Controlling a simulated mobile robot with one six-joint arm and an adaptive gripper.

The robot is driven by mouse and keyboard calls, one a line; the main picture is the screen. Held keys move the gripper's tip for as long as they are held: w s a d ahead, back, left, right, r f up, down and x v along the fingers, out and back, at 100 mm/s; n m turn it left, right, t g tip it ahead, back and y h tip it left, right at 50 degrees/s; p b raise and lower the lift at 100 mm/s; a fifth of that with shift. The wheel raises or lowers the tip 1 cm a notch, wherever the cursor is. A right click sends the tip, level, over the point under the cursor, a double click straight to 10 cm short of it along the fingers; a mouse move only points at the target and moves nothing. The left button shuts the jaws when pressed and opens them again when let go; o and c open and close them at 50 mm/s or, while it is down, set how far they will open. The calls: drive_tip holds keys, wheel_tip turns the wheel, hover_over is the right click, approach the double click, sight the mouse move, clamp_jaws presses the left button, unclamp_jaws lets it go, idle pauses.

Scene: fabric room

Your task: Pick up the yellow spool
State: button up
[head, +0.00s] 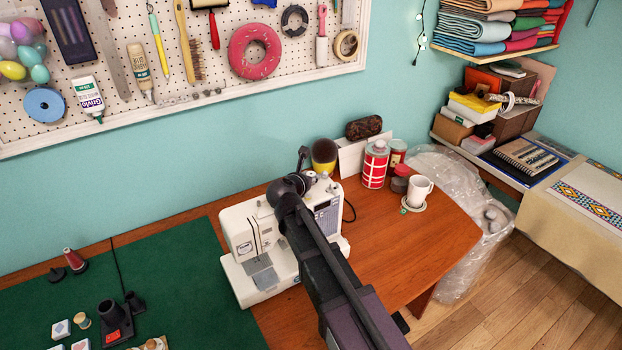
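A small pale-yellow spool (82,320) stands on the green cutting mat (170,265) at the lower left, between a small light block and a black holder. It is small in the picture, so its thread is hard to make out. My arm reaches up from the bottom centre, over the sewing machine. My gripper (303,158) is at the arm's dark far end, above the back of the machine, far to the right of the spool. Its fingers are too small and dark to tell open from shut.
A white sewing machine (256,240) stands under my arm. A red spool (75,260), a black holder (114,322) and small blocks (61,329) share the mat. Tins (375,164) and a white mug (419,190) stand on the table at right. The mat's middle is clear.

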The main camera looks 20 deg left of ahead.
drive_tip(key=shift+r, duration=0.1)
idle(0.4)
wheel_tip(320, 180, up, 3)
drive_tip(key=p, duration=0.3)
drive_tip(key=s, duration=0.5)
drive_tip(key=s+d+r+p, duration=0.1)
drive_tip(key=s, duration=0.4)
drive_tip(key=s+p, duration=0.1)
drive_tip(key=s, duration=0.5)
drive_tip(key=shift+d+r, duration=0.2)
drive_tip(key=shift+r, duration=0.15)
